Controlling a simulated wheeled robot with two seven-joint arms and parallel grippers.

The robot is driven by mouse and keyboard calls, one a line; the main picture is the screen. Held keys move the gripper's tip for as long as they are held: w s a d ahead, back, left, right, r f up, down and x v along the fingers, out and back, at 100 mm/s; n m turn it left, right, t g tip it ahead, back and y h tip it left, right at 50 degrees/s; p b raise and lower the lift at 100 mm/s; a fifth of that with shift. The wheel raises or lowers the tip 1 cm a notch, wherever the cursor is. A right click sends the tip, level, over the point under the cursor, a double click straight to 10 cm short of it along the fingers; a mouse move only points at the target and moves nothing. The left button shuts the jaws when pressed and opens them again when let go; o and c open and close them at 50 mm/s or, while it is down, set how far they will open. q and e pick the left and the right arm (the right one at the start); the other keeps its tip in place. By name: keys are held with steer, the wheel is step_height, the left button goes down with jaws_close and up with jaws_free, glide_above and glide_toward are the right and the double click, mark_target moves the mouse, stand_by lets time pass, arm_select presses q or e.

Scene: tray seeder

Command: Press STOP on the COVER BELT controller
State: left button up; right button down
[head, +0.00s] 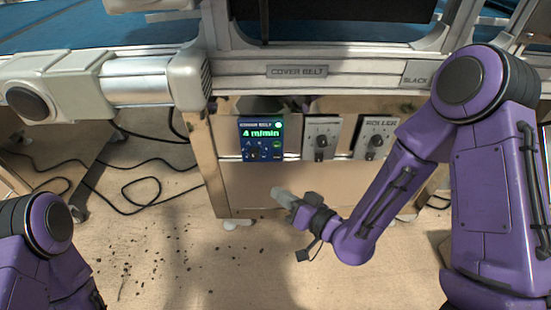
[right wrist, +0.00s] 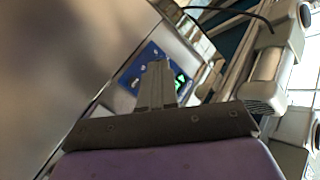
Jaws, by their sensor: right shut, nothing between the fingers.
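The COVER BELT controller (head: 261,139) is a blue panel on the front of the machine frame, left of two grey switch boxes. Its green display reads "4 m/min", with small buttons below; their labels are too small to read. My right gripper (head: 283,197) is shut and empty, below and slightly right of the controller, apart from it in the head view. In the right wrist view, the closed fingers (right wrist: 156,85) point toward the blue controller (right wrist: 140,72) and hide part of it. Only part of my left arm shows at the lower left; its gripper is out of view.
A grey knob box (head: 321,138) and the ROLLER box (head: 376,138) stand right of the controller. A COVER BELT label (head: 297,71) is on the rail above. A motor (head: 135,80) juts out at the left. Black cables (head: 140,190) and dark crumbs lie on the floor.

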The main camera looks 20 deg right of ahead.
mark_target(277, 156)
steer(key=w+d+p, duration=0.1)
steer(key=w+d, duration=0.1)
steer(key=w, duration=0.6)
steer(key=shift+w+d, duration=0.2)
steer(key=shift+w, duration=0.05)
steer(key=shift+w+p, duration=0.15)
steer(key=shift+p, duration=0.2)
stand_by(1.5)
steer(key=shift+w+d, duration=0.15)
steer(key=shift+w, duration=0.05)
steer(key=shift+w+d, duration=0.1)
steer(key=shift+w, duration=0.3)
stand_by(0.5)
steer(key=shift+s, duration=0.1)
steer(key=shift+s+a, duration=0.2)
steer(key=shift+s, duration=0.5)
